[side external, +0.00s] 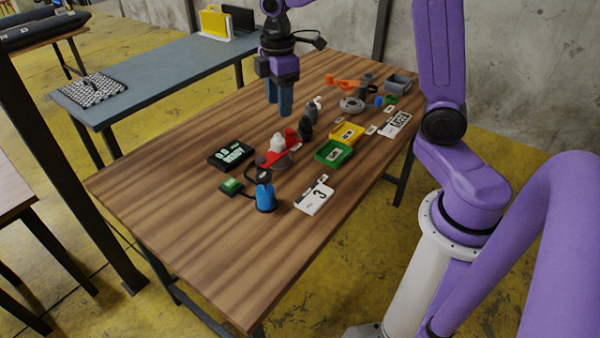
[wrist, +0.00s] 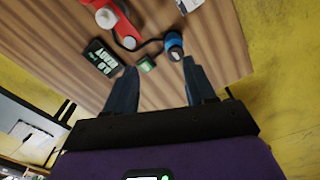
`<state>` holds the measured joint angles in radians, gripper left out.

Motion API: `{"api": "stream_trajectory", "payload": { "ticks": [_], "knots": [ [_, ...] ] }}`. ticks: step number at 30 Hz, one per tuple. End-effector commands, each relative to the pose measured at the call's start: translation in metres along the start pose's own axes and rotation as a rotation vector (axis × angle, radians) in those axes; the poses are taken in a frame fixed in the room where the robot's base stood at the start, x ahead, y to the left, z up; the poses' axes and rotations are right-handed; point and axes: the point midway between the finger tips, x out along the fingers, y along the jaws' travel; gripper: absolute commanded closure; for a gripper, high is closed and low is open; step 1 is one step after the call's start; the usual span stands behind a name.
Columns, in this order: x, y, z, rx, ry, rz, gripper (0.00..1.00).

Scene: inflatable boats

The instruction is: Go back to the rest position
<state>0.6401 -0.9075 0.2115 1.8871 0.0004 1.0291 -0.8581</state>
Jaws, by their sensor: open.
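My gripper (side external: 279,100) is open and empty, held above the wooden table (side external: 190,240). In the side external view it hangs over the far part of the table, with its blue-grey fingers pointing down. In the wrist view my gripper (wrist: 160,85) shows two dark fingers spread apart with nothing between them. The nearest objects lie below the fingers, apart from them.
A blue pump-like item (side external: 265,193), a green block (side external: 231,186), a black display (side external: 230,154) and a red item (side external: 277,155) sit mid-table. Green (side external: 333,154) and yellow (side external: 347,133) trays stand to the right. The table's front left is clear.

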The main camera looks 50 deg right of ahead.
Motion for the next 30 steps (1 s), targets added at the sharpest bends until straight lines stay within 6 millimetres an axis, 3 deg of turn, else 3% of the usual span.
{"api": "stream_trajectory", "payload": {
  "ticks": [1, 8, 18, 24, 30],
  "knots": [
    [-0.002, -0.020, -0.004, -0.007, 0.002, 0.001, 0.45],
    [-0.004, -0.102, -0.006, 0.001, 0.008, 0.000, 0.45],
    [0.002, -0.208, 0.032, 0.013, 0.017, -0.005, 0.45],
    [0.010, -0.246, 0.061, 0.021, 0.020, -0.009, 0.45],
    [0.013, -0.260, 0.074, 0.027, 0.021, -0.011, 0.45]
  ]
}}
